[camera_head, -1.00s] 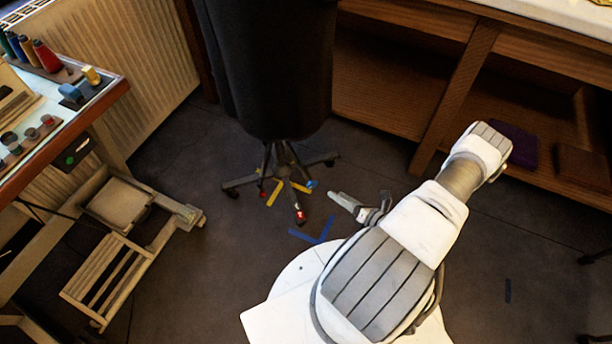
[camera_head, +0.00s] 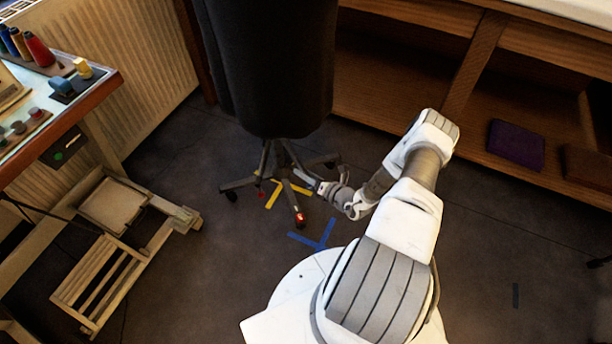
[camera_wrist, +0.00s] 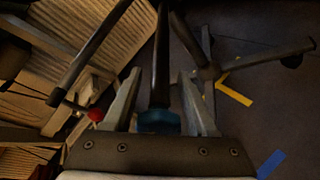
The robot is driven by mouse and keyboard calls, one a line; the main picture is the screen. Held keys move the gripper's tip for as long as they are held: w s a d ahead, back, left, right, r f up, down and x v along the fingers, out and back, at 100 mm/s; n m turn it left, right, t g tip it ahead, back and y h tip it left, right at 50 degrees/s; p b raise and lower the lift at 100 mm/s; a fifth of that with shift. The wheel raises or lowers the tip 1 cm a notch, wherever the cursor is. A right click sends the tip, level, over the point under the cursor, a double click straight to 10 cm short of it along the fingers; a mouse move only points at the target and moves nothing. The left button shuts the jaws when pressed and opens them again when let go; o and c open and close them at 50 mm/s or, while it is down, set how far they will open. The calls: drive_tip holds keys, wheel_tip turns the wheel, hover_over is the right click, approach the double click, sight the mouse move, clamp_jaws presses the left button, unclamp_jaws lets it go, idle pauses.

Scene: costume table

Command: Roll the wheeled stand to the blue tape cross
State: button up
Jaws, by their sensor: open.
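The wheeled stand (camera_head: 278,70) is upright, with a dark body and a star base of several dark legs. One leg ends in a red tip (camera_head: 300,219). The blue tape cross (camera_head: 319,240) lies on the floor just in front of that tip, and part of it shows in the wrist view (camera_wrist: 270,164). My gripper (camera_head: 317,184) is low at the base's right side. In the wrist view its open fingers (camera_wrist: 160,80) stand on either side of a dark leg with a blue end (camera_wrist: 158,121). Contact cannot be told.
Yellow tape (camera_head: 273,195) marks the floor under the base. A wooden step stool (camera_head: 103,255) and a worktable (camera_head: 95,102) stand at left, a wooden shelf unit (camera_head: 470,95) behind at right.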

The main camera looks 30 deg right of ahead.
drive_tip(key=shift+c, duration=0.2)
clamp_jaws()
drive_tip(key=shift+s+a+f, duration=0.1)
idle(1.2)
